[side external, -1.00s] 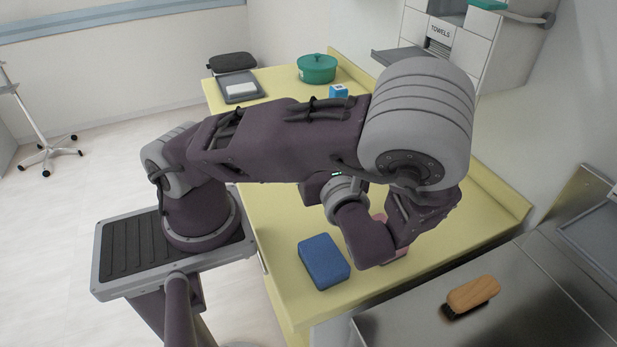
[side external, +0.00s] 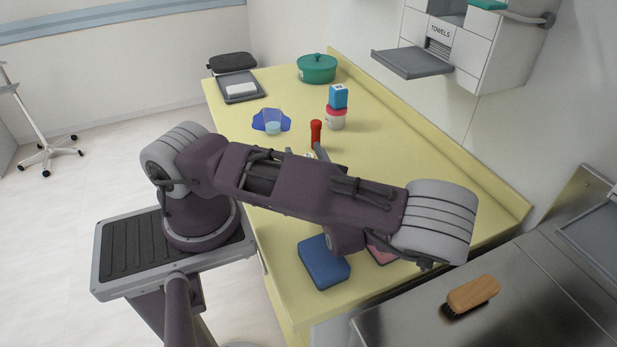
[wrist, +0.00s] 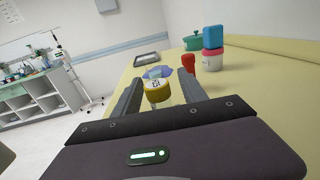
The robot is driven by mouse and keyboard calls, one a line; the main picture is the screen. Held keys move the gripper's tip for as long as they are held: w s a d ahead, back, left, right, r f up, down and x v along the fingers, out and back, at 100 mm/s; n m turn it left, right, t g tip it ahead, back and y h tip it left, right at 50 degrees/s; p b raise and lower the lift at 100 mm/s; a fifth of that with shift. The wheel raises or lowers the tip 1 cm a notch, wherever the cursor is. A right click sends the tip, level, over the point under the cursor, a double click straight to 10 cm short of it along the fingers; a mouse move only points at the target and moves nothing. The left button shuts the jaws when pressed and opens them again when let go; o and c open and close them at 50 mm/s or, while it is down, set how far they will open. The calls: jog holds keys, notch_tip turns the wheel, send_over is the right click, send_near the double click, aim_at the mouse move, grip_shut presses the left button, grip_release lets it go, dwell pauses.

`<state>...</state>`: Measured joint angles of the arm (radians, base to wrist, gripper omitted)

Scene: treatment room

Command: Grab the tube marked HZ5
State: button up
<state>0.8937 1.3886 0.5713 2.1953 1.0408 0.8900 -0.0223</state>
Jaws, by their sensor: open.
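A yellow-capped tube (wrist: 157,96) shows in the wrist view between the fingers of my gripper (wrist: 161,78), with dark marks on its pale cap top that are too small to read. My gripper is open, and I cannot tell how far beyond the fingertips the tube stands. A red-capped tube (wrist: 188,64) stands behind the right finger; it also shows upright on the counter in the side view (side external: 316,132). No marking can be read on it. In the side view my arm hides most of my gripper and the yellow-capped tube.
A blue box (side external: 338,96) sits on a white tub (side external: 336,122) with a red rim. A blue dish (side external: 271,120), a green pot (side external: 317,68) and a grey tray (side external: 238,99) stand farther back. A blue pad (side external: 323,262) and a pink pad (side external: 381,255) lie near my arm.

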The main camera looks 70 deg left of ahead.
grip_shut()
